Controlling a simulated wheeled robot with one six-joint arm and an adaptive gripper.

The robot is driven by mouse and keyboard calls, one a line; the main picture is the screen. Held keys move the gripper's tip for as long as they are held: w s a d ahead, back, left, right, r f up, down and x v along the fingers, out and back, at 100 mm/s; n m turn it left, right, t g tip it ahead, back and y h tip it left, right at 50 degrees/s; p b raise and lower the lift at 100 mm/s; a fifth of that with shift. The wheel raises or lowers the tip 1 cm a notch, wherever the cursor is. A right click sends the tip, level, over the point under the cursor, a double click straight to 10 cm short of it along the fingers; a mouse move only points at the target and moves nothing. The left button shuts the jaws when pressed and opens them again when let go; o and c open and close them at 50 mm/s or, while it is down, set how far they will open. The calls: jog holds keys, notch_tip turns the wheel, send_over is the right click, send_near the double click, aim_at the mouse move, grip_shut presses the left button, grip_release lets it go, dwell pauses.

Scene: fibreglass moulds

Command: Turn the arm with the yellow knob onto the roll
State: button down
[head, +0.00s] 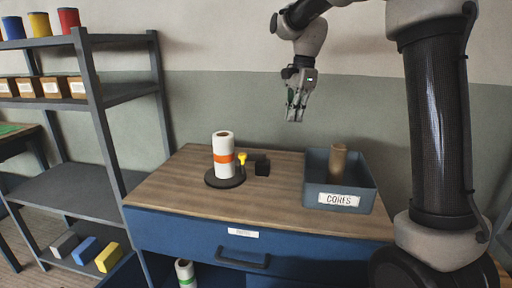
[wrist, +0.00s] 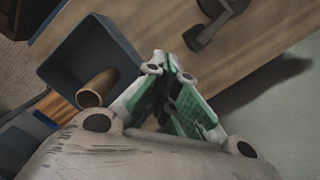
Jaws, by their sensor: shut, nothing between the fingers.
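A white roll (head: 223,163) with an orange band stands upright on a round black base (head: 211,181) on the cabinet top. My gripper (head: 296,116) hangs high above the back of the cabinet, right of the roll, shut and empty. Its closed fingers show in the wrist view (wrist: 168,62), with a dark part of the holder (wrist: 205,32) at the top edge.
A blue bin (head: 312,190) labelled CORES holds a brown tube (head: 338,160) at the cabinet's right. A grey shelf rack (head: 70,120) with coloured rolls and boxes stands left. The wood top (head: 175,190) is clear around the holder. Another roll (head: 185,272) stands below.

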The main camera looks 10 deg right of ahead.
jog(key=s+d+f+m+y, duration=0.3)
jog(key=s+d+m, duration=0.1)
jog(key=w+a+f+m+t+y, duration=0.1)
jog(key=a+f, duration=0.3)
jog(key=a, duration=0.3)
jog(key=w+a+f+m+t+y, duration=0.1)
jog(key=w+a+f+y, duration=0.1)
jog(key=a+f, duration=0.3)
jog(key=shift+a, duration=1.65)
jog(key=shift+f, duration=0.1)
